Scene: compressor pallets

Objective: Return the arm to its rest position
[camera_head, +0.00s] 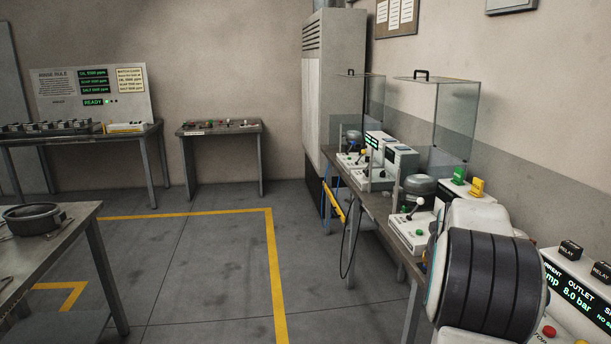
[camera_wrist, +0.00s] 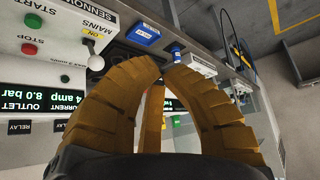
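My gripper (camera_wrist: 160,72) shows in the wrist view with ribbed, orange-brown fingers. They curve inward and their tips come together, with nothing seen held between them. A third finger shows behind the gap. My arm (camera_head: 490,285), white with a black ribbed section, reaches over the right bench in the head view. It hides part of the bench and its equipment. The fingers themselves are not clearly visible in the head view. In the wrist view the gripper is in front of an upside-down control panel (camera_wrist: 60,75); contact with it cannot be told.
The right bench (camera_head: 378,206) carries control boxes, a grey motor-like unit (camera_head: 420,187) and clear covers (camera_head: 455,120). A compressor panel (camera_head: 580,290) is close to my arm. A left table (camera_head: 75,228) holds a dark ring (camera_head: 33,218). The floor (camera_head: 190,265) between is clear.

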